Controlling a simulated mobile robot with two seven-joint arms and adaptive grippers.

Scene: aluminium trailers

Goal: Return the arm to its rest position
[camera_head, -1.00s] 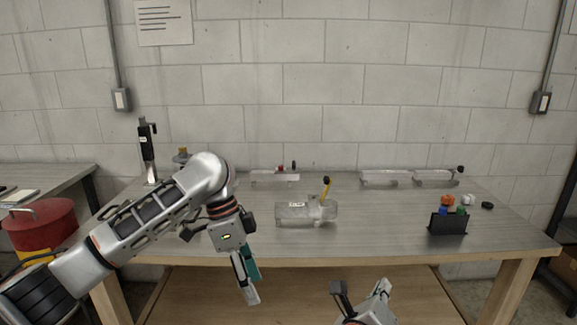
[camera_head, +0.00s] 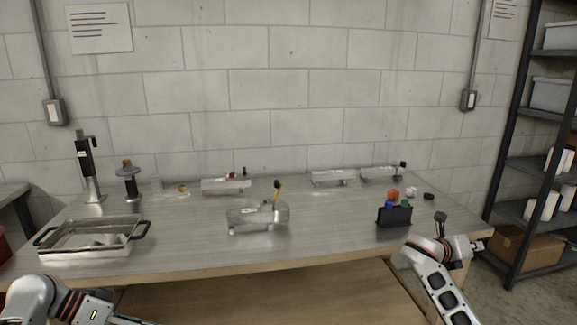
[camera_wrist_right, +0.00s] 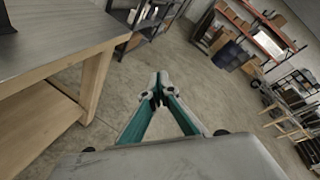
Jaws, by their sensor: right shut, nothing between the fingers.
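My right arm comes up from the bottom right of the head view and bends at the wrist. My right gripper (camera_head: 478,245) is at the table's right front corner. In the right wrist view the fingertips of the right gripper (camera_wrist_right: 158,80) meet with nothing between them, and bare floor shows beyond. My left arm is low at the bottom left of the head view, in front of the table. The left gripper (camera_head: 125,320) is mostly cut off by the lower edge, so its fingers cannot be judged.
The table (camera_head: 330,240) holds a metal tray (camera_head: 90,252), a clear trailer-like body (camera_head: 257,216) with a yellow-handled tool, more trailers behind, and a black bin (camera_head: 394,217). A shelf rack (camera_head: 520,150) stands at the right. The right wrist view shows open floor.

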